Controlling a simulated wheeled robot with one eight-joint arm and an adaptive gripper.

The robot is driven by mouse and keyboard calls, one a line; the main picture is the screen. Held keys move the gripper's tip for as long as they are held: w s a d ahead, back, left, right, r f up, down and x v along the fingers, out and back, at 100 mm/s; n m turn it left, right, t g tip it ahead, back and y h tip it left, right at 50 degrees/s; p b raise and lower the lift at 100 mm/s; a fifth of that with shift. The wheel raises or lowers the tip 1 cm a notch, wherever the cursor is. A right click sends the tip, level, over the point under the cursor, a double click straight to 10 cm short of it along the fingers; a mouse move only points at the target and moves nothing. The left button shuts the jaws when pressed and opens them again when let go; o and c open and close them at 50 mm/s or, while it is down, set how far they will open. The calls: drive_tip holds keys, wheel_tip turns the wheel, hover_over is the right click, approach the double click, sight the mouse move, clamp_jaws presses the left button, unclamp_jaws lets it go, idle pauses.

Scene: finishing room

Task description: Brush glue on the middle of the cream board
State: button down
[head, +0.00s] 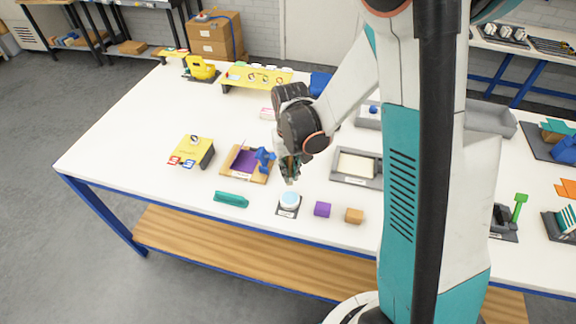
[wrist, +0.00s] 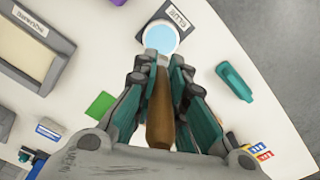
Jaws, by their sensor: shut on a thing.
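My gripper (head: 289,170) is shut on a brush and hangs just behind and above the glue pot (head: 289,200). In the wrist view, the brush (wrist: 160,115) has a brown wooden handle between the teal fingers (wrist: 163,90). Its far end points at the light blue glue (wrist: 160,36) in the round white pot. I cannot tell whether the bristles touch the glue. The cream board (head: 356,165) lies in a grey labelled tray (head: 338,178), right of my gripper. The board (wrist: 22,48) also shows at the left of the wrist view; no glue shows on it.
The table's left part is clear.

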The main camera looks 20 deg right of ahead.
drive_tip(key=shift+s+r, duration=0.35)
drive_tip(key=shift+r, duration=0.1)
drive_tip(key=shift+f+b, duration=1.7)
drive_tip(key=shift+f, duration=1.35)
drive_tip(key=shift+f+b, duration=0.55)
drive_tip(key=shift+b, duration=0.2)
drive_tip(key=shift+r, duration=0.15)
drive_tip(key=shift+r+p, duration=2.1)
drive_tip(key=shift+r, duration=1.3)
drive_tip(key=shift+f, duration=0.1)
